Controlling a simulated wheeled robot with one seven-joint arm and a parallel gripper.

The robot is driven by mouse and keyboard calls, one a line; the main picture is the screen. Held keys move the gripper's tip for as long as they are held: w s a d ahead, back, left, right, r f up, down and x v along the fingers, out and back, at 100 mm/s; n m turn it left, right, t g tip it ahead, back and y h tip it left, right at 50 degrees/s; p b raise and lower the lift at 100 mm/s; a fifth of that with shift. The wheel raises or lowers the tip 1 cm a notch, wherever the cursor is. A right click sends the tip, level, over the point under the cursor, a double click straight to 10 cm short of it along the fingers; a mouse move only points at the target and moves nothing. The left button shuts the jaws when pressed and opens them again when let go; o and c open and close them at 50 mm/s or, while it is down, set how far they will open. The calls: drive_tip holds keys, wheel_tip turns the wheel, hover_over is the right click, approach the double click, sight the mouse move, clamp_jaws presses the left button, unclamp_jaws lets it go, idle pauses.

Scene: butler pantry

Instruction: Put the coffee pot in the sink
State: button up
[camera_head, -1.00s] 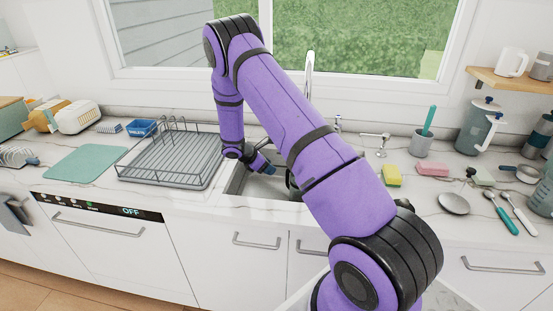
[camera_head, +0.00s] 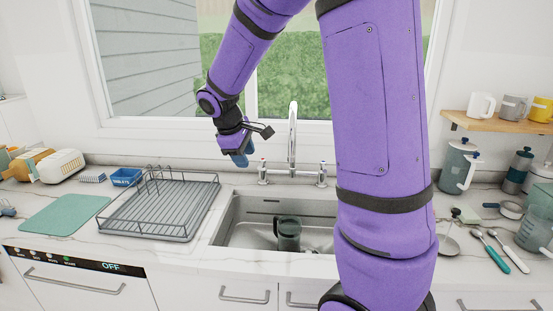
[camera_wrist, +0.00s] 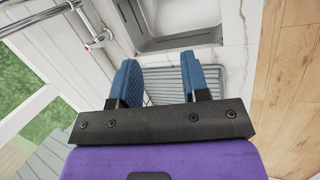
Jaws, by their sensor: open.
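A dark grey-green pot with a handle (camera_head: 288,233), which looks like the coffee pot, stands upright in the sink, near its front wall. The steel sink (camera_head: 240,208) is set in the counter; my arm hides its right part. My gripper (camera_head: 240,158) is above the back of the counter, left of the faucet, well clear of the pot. In the wrist view its blue fingers (camera_wrist: 158,85) are apart with nothing between them. A part of the sink (camera_wrist: 180,43) shows at the top there, without the pot.
The faucet (camera_head: 292,145) rises behind the sink. A wire dish rack (camera_head: 160,210) stands left of it, beside a green mat (camera_head: 64,215). A jug (camera_head: 458,165), spoons (camera_head: 508,250) and a clear pitcher (camera_head: 536,222) crowd the right counter. A mug shelf (camera_head: 497,122) hangs above.

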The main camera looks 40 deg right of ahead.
drive_tip(key=s+a+r+m+t+y, duration=0.1)
drive_tip(key=s+a+r+m, duration=0.1)
drive_tip(key=s, duration=0.6)
drive_tip(key=s+a+r+m+t+y, duration=0.2)
drive_tip(key=s+a+r, duration=0.3)
drive_tip(key=s, duration=0.3)
drive_tip(key=s+a+r+m+t+y, duration=0.1)
drive_tip(key=s+a+r+m, duration=0.1)
drive_tip(key=s, duration=0.7)
drive_tip(key=shift+a+r+t+y, duration=0.3)
drive_tip(key=shift+a+r, duration=0.55)
drive_tip(key=shift+a, duration=0.35)
